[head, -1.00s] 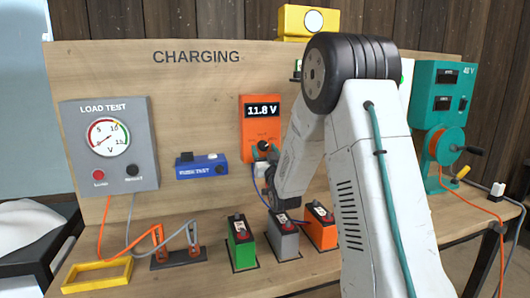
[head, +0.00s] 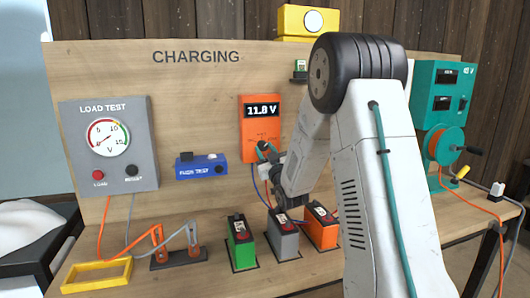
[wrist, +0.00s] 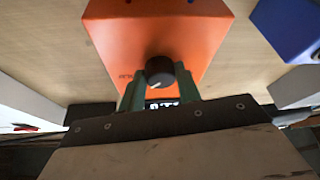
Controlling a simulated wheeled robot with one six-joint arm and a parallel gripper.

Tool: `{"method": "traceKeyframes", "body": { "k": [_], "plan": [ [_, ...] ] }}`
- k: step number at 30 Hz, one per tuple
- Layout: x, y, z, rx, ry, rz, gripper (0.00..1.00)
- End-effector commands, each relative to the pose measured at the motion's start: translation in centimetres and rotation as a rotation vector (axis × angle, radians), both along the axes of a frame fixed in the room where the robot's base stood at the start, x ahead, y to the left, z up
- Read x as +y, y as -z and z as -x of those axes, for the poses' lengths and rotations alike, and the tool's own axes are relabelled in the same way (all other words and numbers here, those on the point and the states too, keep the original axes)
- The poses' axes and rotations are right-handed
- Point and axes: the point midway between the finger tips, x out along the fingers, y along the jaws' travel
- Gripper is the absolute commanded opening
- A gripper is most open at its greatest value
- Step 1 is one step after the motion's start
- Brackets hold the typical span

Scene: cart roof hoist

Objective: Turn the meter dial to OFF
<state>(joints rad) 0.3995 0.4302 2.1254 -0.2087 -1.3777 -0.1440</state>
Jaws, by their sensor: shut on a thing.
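The orange meter (head: 259,128) hangs on the wooden board, and its display reads 11.8 V. Its black dial (wrist: 160,71) shows in the wrist view, with a pale pointer line on it. My gripper (wrist: 160,80) has its two green fingers on either side of the dial, shut on it. In the head view my gripper (head: 266,153) is at the meter's lower part and covers some of the dial. The dial's exact setting and the OFF mark are too small to read.
A blue fuse tester (head: 201,166) is left of the meter. Green (head: 241,245), grey (head: 284,240) and orange (head: 322,228) batteries stand on the bench below. The grey load tester (head: 110,145) is far left, and a teal crank unit (head: 437,110) is at right.

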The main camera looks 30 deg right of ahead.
Motion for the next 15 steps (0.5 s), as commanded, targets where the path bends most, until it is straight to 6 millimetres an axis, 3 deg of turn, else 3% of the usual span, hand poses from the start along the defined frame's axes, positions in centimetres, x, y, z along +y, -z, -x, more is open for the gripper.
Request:
{"method": "traceKeyframes", "body": {
  "k": [15],
  "plan": [
    [-0.56, -0.32, 0.18, 0.135, 0.002, 0.471, 0.10]
  ]
}}
